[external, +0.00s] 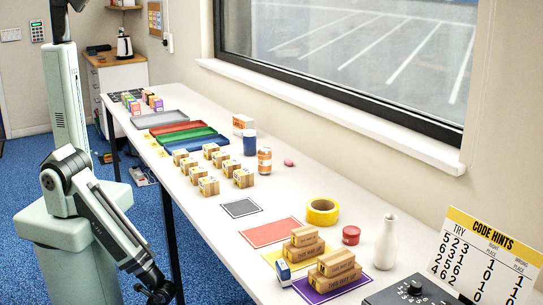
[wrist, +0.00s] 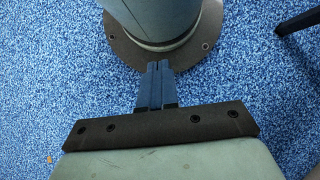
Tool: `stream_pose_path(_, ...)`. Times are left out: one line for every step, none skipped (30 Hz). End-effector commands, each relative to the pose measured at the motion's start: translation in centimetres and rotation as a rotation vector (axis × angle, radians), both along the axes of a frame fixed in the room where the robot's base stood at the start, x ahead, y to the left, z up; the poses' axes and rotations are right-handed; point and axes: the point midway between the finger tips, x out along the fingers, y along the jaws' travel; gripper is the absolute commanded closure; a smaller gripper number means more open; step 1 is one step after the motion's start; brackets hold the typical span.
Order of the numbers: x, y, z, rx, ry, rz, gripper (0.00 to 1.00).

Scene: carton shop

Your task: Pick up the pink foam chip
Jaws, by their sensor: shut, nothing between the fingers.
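The pink foam chip (external: 289,162) is a small rounded pink piece. It lies on the white table in the external view, to the right of an orange-and-white can and close to the window-side edge. My gripper (wrist: 158,66) shows in the wrist view with its two dark fingers shut together and nothing between them. It is over the blue floor near a round dark base plate, away from the table top. The chip is not in the wrist view. I cannot make out the fingertips in the external view.
The long white table (external: 195,215) holds several small cartons (external: 208,186), an orange-and-white can (external: 264,161), a blue can (external: 250,143), yellow tape (external: 322,211), a red jar (external: 351,235) and a white bottle (external: 386,242). The table around the chip's right side is clear.

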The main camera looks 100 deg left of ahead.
Motion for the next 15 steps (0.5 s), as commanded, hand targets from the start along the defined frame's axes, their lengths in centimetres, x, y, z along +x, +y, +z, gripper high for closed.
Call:
stream_pose_path(0.0, 0.0, 0.0, 0.0, 0.0, 0.0, 1.0)
stream_pose_path(0.0, 0.0, 0.0, 0.0, 0.0, 0.0, 1.0)
stream_pose_path(0.0, 0.0, 0.0, 0.0, 0.0, 0.0, 1.0)
stream_pose_path(0.0, 0.0, 0.0, 0.0, 0.0, 0.0, 1.0)
stream_pose_path(0.0, 0.0, 0.0, 0.0, 0.0, 0.0, 1.0)
stream_pose_path(0.0, 0.0, 0.0, 0.0, 0.0, 0.0, 0.97)
stream_pose_path(0.0, 0.0, 0.0, 0.0, 0.0, 0.0, 0.94)
stream_pose_path(0.0, 0.0, 0.0, 0.0, 0.0, 0.0, 0.91)
stream_pose_path(0.0, 0.0, 0.0, 0.0, 0.0, 0.0, 0.88)
stream_pose_path(0.0, 0.0, 0.0, 0.0, 0.0, 0.0, 0.85)
stream_pose_path(0.0, 0.0, 0.0, 0.0, 0.0, 0.0, 0.82)
stream_pose_path(0.0, 0.0, 0.0, 0.0, 0.0, 0.0, 0.78)
stream_pose_path(0.0, 0.0, 0.0, 0.0, 0.0, 0.0, 0.75)
stream_pose_path(0.0, 0.0, 0.0, 0.0, 0.0, 0.0, 0.72)
stream_pose_path(0.0, 0.0, 0.0, 0.0, 0.0, 0.0, 0.68)
